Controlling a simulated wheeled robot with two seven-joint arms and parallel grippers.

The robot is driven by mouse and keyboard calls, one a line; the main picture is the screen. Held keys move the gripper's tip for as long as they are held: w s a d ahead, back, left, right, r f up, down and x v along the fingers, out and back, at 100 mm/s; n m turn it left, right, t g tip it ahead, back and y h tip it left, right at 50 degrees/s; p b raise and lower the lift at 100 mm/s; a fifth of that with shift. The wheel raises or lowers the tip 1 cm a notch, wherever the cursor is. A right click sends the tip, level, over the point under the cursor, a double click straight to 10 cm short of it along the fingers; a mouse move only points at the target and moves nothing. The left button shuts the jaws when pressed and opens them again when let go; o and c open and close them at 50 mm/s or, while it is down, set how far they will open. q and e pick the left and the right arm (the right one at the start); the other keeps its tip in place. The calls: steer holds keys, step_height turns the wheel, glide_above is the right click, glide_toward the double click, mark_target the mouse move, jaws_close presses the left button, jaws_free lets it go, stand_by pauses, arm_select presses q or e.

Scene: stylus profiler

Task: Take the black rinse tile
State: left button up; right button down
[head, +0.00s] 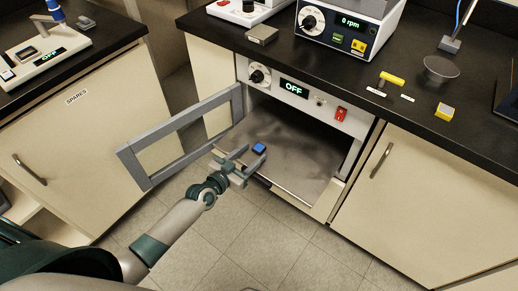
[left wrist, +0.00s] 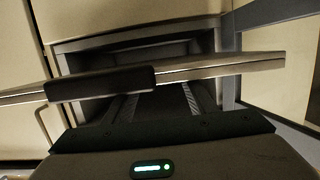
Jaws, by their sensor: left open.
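I cannot make out a black tile for certain in either view. A small blue block (head: 259,148) lies on the metal floor of the open chamber (head: 300,170) below the bench. My left gripper (head: 248,160) is at the chamber's front left, beside the blue block. Its fingers are spread and hold nothing that I can see. In the left wrist view, a long bar with a black block (left wrist: 100,84) crosses in front of a dark opening; I cannot tell what it is. My right gripper is not in view.
The chamber's grey-framed door (head: 180,137) stands open to the left of my arm. Its panel (head: 294,88) reads OFF.

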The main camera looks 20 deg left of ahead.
arm_select(q)
steer(key=shift+x, duration=1)
steer(key=c, duration=1.1)
